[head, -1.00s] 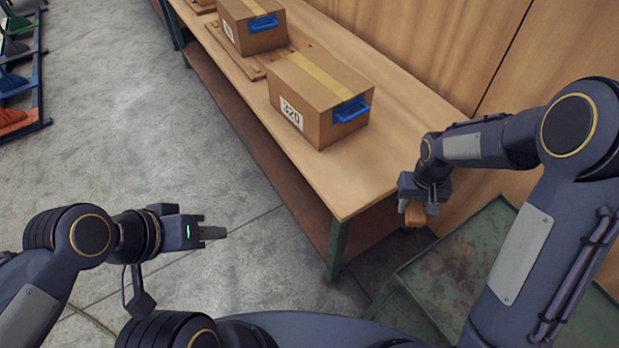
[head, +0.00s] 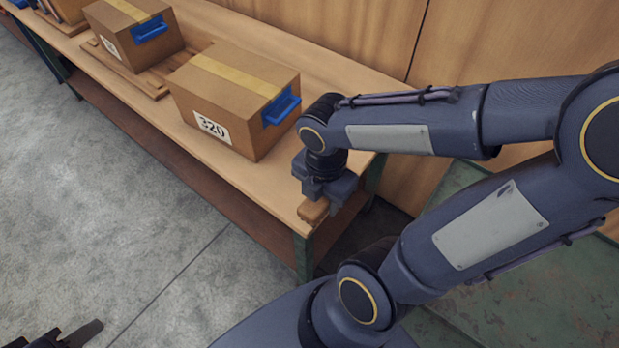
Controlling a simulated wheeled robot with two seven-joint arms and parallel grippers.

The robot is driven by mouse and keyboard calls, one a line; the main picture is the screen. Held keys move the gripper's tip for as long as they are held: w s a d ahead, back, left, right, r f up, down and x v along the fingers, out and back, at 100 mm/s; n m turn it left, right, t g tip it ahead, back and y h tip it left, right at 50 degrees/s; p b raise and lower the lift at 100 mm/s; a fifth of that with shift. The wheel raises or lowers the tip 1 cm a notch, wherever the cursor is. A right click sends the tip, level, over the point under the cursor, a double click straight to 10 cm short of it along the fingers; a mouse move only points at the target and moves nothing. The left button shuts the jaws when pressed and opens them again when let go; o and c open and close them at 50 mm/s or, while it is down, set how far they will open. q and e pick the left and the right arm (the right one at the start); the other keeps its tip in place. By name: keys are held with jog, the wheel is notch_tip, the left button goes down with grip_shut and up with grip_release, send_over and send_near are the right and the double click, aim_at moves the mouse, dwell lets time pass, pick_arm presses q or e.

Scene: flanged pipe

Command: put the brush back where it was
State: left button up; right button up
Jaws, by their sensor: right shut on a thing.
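The brush (head: 312,211) shows as a small brown wooden block under my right gripper (head: 322,197). My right gripper is shut on it and points down at the near right corner of the wooden workbench (head: 215,150). I cannot tell whether the brush touches the bench top or hangs just above its edge. The brush's bristles are hidden. My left gripper (head: 80,335) is only partly in view at the bottom left corner, over the grey floor, and its jaws cannot be made out.
A cardboard box marked 320 (head: 235,100) with a blue handle stands on the bench just left of my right gripper. Another box (head: 133,42) sits behind it on wooden boards. A green metal surface (head: 540,290) lies at the right. The bench's front strip is clear.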

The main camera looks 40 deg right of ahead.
jog(key=w+d+f, duration=0.2)
jog(key=w+f, duration=0.1)
jog(key=w+d+f, duration=0.2)
jog(key=w+f, duration=0.1)
jog(key=w, duration=0.1)
jog(key=w+d+f, duration=0.3)
jog(key=w, duration=0.1)
jog(key=shift+w+f, duration=0.15)
jog(key=shift+f, duration=0.15)
jog(key=shift+d+f, duration=0.1)
jog(key=shift+f, duration=1.5)
jog(key=shift+f, duration=0.1)
jog(key=o, duration=1)
